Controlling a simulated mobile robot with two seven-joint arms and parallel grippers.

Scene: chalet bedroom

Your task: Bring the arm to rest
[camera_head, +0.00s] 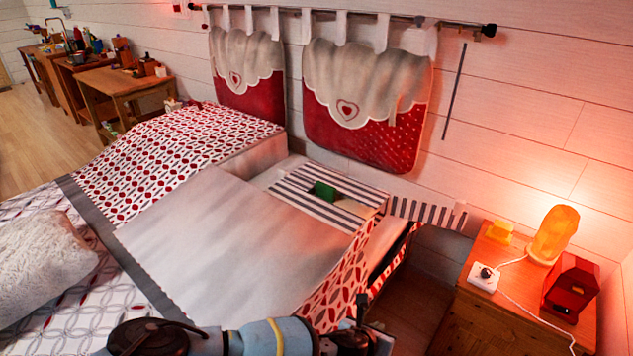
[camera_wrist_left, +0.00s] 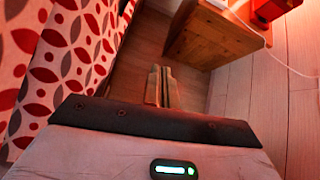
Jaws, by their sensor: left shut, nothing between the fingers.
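My left arm crosses the bottom of the head view, with its gripper (camera_head: 362,312) low in the picture, beside the bed (camera_head: 240,250) and left of the nightstand. In the left wrist view the two fingers (camera_wrist_left: 161,85) lie together, shut, with nothing between them. They point over the wooden floor between the patterned bed cover (camera_wrist_left: 70,55) and the nightstand (camera_wrist_left: 215,40). The fingers are apart from both. My right gripper is in neither view.
The wooden nightstand (camera_head: 490,315) at the right bears a glowing lamp (camera_head: 553,235), a red box (camera_head: 571,287), a yellow object (camera_head: 499,231) and a white socket (camera_head: 484,277) with a cable. A green object (camera_head: 325,191) lies on striped bedding. Bare floor (camera_head: 418,290) separates bed and nightstand.

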